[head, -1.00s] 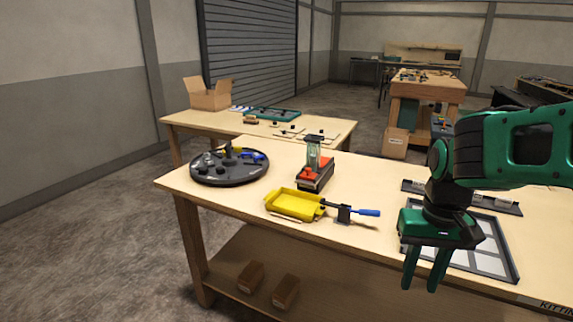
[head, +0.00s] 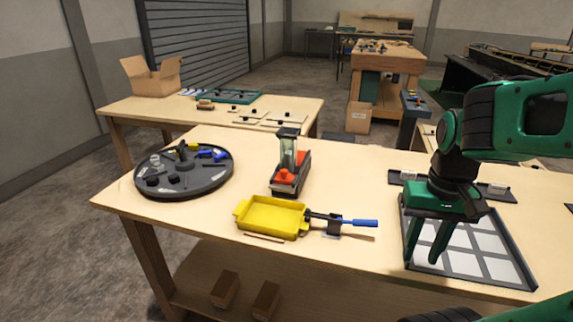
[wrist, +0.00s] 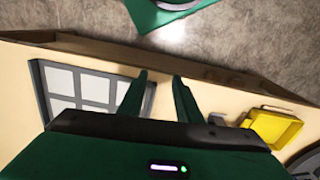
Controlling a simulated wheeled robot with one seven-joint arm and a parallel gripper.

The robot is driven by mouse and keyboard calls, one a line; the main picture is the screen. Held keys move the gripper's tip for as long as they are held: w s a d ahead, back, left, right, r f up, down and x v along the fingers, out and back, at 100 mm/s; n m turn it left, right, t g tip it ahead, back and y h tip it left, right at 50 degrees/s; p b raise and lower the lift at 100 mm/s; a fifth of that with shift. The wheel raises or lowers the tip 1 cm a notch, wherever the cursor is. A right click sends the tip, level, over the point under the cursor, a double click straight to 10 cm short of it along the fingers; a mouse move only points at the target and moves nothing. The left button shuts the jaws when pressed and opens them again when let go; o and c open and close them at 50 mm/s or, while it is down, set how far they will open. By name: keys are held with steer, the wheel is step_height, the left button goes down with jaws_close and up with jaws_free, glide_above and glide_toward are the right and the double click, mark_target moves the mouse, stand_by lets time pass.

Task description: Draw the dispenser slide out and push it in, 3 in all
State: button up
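The dispenser (head: 289,153) stands on the workbench near the middle of the head view. It has a clear upright tube, a dark top and a dark base with a red part, which seems to be its slide (head: 286,175). I cannot tell how far the slide is in or out. My gripper (head: 425,250) hangs over the gridded tray to the right, pointing down, well apart from the dispenser. Its two green fingers are spread with nothing between them. In the wrist view the gripper (wrist: 158,80) also shows parted fingers over the bench's front edge; the dispenser is not seen there.
A yellow tray (head: 270,217) and a blue-handled tool on a stand (head: 352,223) lie in front of the dispenser. A dark round turntable (head: 160,185) with parts is at left. The gridded tray (head: 490,240) and a dark rail (head: 405,177) are at right.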

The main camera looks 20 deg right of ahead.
steer(key=shift+o, duration=0.7)
steer(key=shift+s+d+r, duration=0.15)
steer(key=shift+s+r, duration=0.05)
steer(key=shift+s, duration=0.05)
steer(key=n+t+h, duration=0.1)
steer(key=n+t, duration=0.3)
glide_toward(284, 170)
steer(key=x, duration=0.8)
steer(key=shift+s, duration=0.15)
jaws_close()
